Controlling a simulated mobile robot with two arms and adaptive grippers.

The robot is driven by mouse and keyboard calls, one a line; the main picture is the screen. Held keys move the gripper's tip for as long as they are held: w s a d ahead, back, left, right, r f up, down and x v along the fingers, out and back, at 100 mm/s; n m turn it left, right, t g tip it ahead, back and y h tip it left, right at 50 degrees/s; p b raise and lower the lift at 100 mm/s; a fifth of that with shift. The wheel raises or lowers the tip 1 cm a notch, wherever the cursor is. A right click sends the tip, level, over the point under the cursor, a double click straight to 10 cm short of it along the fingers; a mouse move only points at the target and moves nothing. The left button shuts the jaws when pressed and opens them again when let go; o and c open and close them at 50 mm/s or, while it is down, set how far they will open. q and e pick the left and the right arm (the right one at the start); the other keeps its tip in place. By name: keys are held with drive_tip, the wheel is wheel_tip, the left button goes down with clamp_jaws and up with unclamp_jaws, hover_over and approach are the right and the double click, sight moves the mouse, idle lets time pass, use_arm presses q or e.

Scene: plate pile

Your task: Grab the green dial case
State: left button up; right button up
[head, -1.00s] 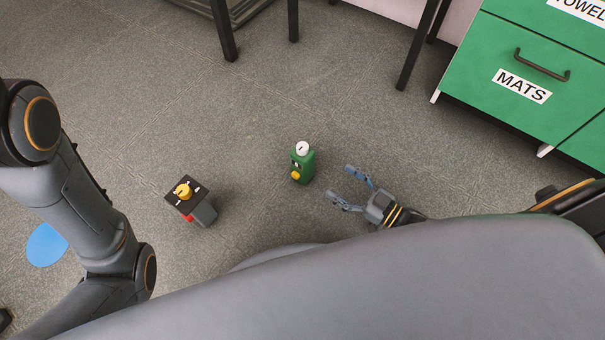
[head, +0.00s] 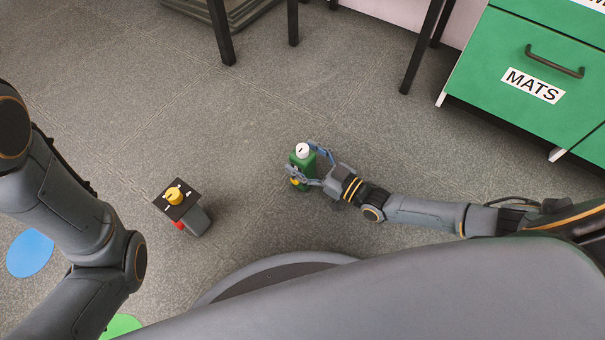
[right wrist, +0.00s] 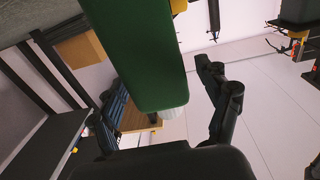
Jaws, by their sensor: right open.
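The green dial case (head: 302,164) stands on the grey floor in the middle of the head view, with a white dial on top and a yellow knob low on its front. My right gripper (head: 310,164) reaches it from the right, with one finger on its far side and one on its near side. The gripper is open around the case. Contact cannot be told. My left arm shows at the left, but its gripper is out of view.
A dark box with a yellow dial (head: 182,204) stands on the floor to the left of the case. A green drawer cabinet (head: 525,75) is at the upper right. Black legs (head: 220,30) stand at the top. A blue disc (head: 30,253) lies at the left.

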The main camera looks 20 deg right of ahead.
drive_tip(key=shift+w+a, duration=0.15)
drive_tip(key=shift+w, duration=0.05)
clamp_jaws()
drive_tip(key=shift+r, duration=0.15)
